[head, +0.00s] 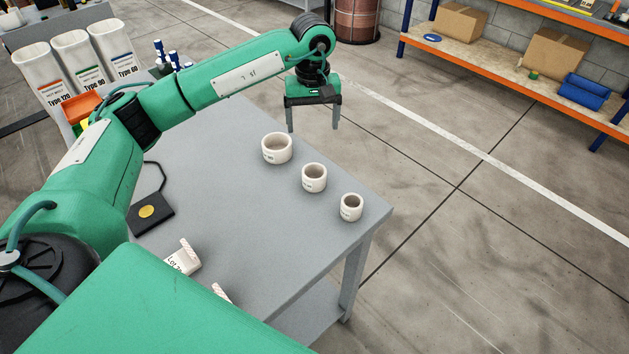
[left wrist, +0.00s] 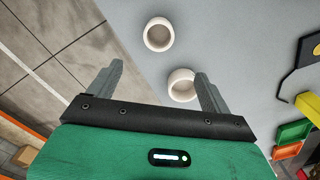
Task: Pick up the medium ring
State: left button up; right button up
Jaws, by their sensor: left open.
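Three white rings stand apart in a diagonal row on the grey table. The medium ring (head: 314,186) is in the middle, between the large ring (head: 277,157) and the small ring (head: 351,214). My left gripper (head: 313,127) is open and empty, pointing down above and beyond the rings in the head view. In the left wrist view, the open fingers (left wrist: 160,70) are apart from what looks like the medium ring (left wrist: 158,49) at the top. What looks like the large ring (left wrist: 179,97) is partly hidden by the right finger. My right gripper is not in view.
The grey table (head: 235,210) has clear surface around the rings and ends just past the small one. A black pad with a gold disc (head: 150,212) and a white labelled piece (head: 183,262) lie nearer. Tall labelled white holders (head: 73,55) stand at the back left.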

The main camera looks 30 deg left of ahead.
pick_arm(q)
notch_tip(320, 180, down, 4)
jog(key=b, duration=0.3)
jog(key=p, duration=0.2)
send_near(314, 174)
jog(key=shift+s+d+f, duration=0.2)
jog(key=shift+s+f, duration=0.25)
jog(key=shift+s, duration=0.05)
jog(key=shift+s+d+f, duration=0.15)
jog(key=shift+s+f, duration=0.3)
jog(key=shift+s+d+f+p, duration=0.1)
jog(key=shift+d+f+p, duration=0.05)
jog(key=shift+f+p, duration=0.45)
notch_tip(314, 174, down, 3)
jog(key=shift+s+d+f+p, duration=0.1)
jog(key=shift+s+d+p, duration=0.05)
jog(key=shift+p, duration=0.75)
jog(key=shift+f, duration=0.5)
jog(key=c, duration=1.1)
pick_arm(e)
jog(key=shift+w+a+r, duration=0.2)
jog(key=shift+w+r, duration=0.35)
